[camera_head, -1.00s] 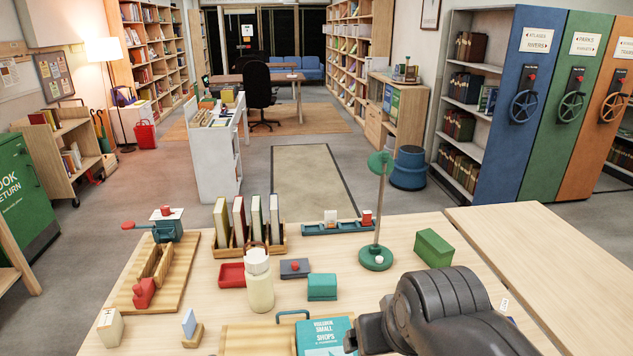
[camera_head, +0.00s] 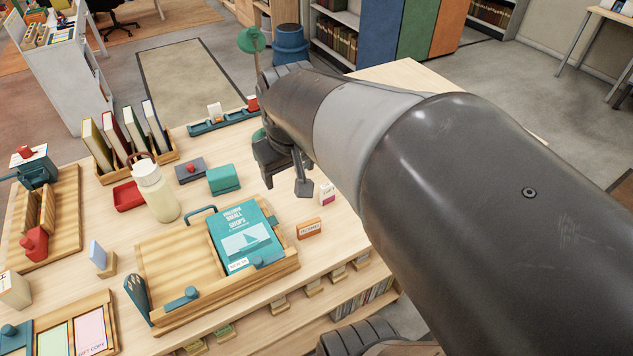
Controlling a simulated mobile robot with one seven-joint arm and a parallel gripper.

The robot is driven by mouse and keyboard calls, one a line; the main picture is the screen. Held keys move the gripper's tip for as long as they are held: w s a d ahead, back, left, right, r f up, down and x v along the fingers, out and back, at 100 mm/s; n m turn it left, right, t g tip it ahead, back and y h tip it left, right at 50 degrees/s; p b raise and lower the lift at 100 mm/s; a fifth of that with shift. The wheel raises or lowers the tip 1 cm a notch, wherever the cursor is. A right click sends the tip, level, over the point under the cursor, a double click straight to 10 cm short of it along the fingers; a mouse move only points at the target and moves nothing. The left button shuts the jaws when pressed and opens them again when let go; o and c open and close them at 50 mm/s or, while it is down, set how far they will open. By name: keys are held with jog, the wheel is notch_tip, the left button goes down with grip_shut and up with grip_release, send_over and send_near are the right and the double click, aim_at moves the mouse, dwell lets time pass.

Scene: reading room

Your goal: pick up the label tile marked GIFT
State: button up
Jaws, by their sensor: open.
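A small white tile (camera_head: 327,194) with a magenta lower part stands on the table just right of my gripper; its lettering is too small to read. An orange tile (camera_head: 309,229) with dark lettering lies nearer the front edge; I cannot read it surely. Neither clearly says GIFT. A pink card (camera_head: 90,332) at the bottom left reads GIFT COPY and lies in a wooden tray. My gripper (camera_head: 286,184) is open and empty over the table, left of the white tile and apart from it. My arm hides the right part of the table.
A wooden tray (camera_head: 165,255) with a teal book (camera_head: 243,240) stands front centre. A cream bottle (camera_head: 156,192), teal box (camera_head: 223,179) and red tray (camera_head: 129,196) stand behind it. A green lamp (camera_head: 250,40) rises behind my gripper. Several small wooden holders line the table's front edge.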

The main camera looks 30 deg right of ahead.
jog(key=w+d+f+g, duration=0.2)
jog(key=w+d+f, duration=0.3)
jog(key=w+d, duration=0.2)
jog(key=g+y, duration=0.1)
jog(key=g, duration=0.1)
send_over(327, 184)
jog(key=f, duration=0.9)
jog(key=shift+s+d+f, duration=0.15)
jog(key=shift+s, duration=0.1)
jog(key=shift+d+f, duration=0.15)
jog(key=shift+f, duration=0.15)
notch_tip(327, 184, down, 5)
jog(key=shift+r, duration=0.1)
jog(key=shift+w+a+f, duration=0.1)
jog(key=shift+a+f, duration=0.05)
jog(key=shift+f, duration=1.3)
jog(key=shift+w+a+f, duration=0.1)
jog(key=shift+f, duration=1.35)
jog(key=shift+c, duration=0.2)
jog(key=c, duration=1)
jog(key=shift+c, duration=0.2)
